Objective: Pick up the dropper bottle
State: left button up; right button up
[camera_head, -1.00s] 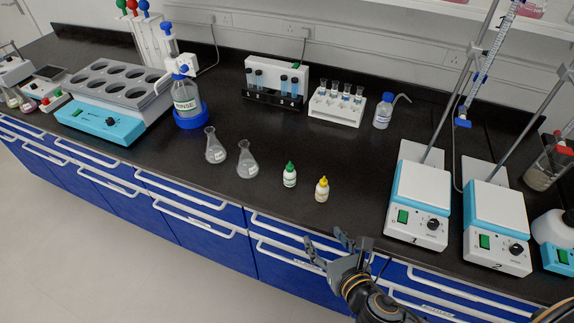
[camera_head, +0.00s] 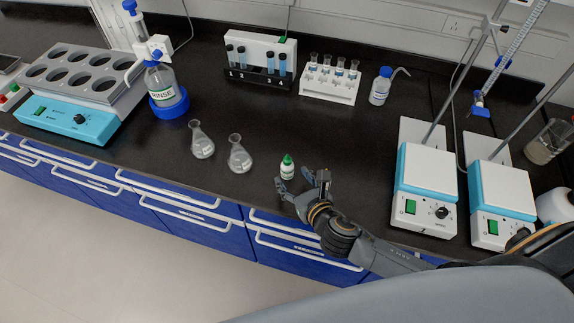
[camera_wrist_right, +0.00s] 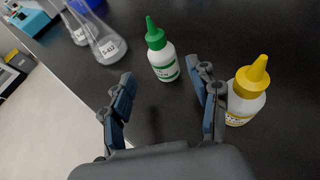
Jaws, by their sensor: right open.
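A white dropper bottle with a green cap (camera_head: 287,170) stands upright near the front edge of the black bench. In the right wrist view the green-capped bottle (camera_wrist_right: 164,62) stands ahead of the gap between my fingers, not between them. A second dropper bottle with a yellow cap (camera_wrist_right: 246,95) stands just outside the right-hand finger in that view. In the head view my gripper hides it. My right gripper (camera_head: 303,184) is open and empty, low over the bench; it also shows in the right wrist view (camera_wrist_right: 166,92). My left gripper is not in view.
Two conical flasks (camera_head: 239,155) stand left of the green-capped bottle. Two stirrers with white tops (camera_head: 424,185) stand to the right. A tube rack (camera_head: 330,82) and a wash bottle (camera_head: 380,88) are at the back. The middle of the bench is clear.

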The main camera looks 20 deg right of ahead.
aim_at(290, 173)
jog(key=shift+p+x, duration=0.3)
jog(key=shift+x, duration=0.9)
jog(key=x, duration=0.3)
jog(key=shift+d+f, duration=0.1)
jog(key=shift+d, duration=0.2)
jog(key=shift+w+f, duration=0.1)
jog(key=shift+w, duration=0.05)
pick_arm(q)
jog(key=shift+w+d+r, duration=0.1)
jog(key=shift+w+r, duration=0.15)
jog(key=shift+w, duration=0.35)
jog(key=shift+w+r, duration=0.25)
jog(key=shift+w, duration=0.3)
pick_arm(e)
jog(key=c, duration=1)
